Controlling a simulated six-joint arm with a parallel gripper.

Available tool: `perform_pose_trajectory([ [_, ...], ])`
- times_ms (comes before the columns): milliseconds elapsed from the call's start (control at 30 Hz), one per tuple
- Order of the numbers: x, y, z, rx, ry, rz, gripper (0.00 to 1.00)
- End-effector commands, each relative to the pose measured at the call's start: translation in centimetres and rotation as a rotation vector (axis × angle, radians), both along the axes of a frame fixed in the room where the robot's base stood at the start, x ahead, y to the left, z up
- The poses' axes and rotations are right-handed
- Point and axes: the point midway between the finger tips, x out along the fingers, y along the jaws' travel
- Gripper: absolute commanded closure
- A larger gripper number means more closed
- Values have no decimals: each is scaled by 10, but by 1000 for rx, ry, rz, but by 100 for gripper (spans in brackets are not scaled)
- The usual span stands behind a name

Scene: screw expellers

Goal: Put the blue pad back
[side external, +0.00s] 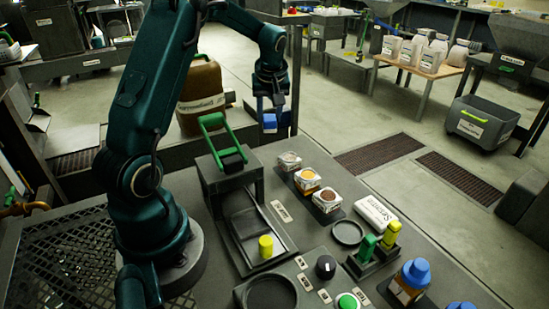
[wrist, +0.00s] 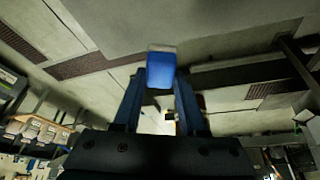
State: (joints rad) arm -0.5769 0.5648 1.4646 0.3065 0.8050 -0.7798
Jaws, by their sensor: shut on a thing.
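The blue pad (side external: 269,122) is a small blue block with a paler band along one edge in the wrist view (wrist: 161,70). My gripper (side external: 270,104) is shut on it, with one finger on each side. In the side view the gripper points down and holds the pad in the air beyond the bench's far edge, right of the green-handled press. A dark rack (side external: 374,258) on the bench's right part holds a green block (side external: 367,248) and a yellow block (side external: 390,236) upright.
A press with a green handle (side external: 215,130) stands left of the pad. Small tubs (side external: 307,178) sit on dark plates at the bench's middle. A white labelled pack (side external: 376,213), a yellow cylinder (side external: 265,246) and a blue-capped bottle (side external: 411,279) also stand there.

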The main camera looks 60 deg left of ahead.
Motion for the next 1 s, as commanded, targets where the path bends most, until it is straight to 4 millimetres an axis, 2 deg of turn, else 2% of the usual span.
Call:
perform_pose_trajectory([
  [100,20,-12,-15,0,3,-6,100],
  [300,34,-19,-24,0,0,0,100],
  [600,33,-20,-61,-1,3,0,100],
  [1000,34,-20,-66,0,0,1,100],
])
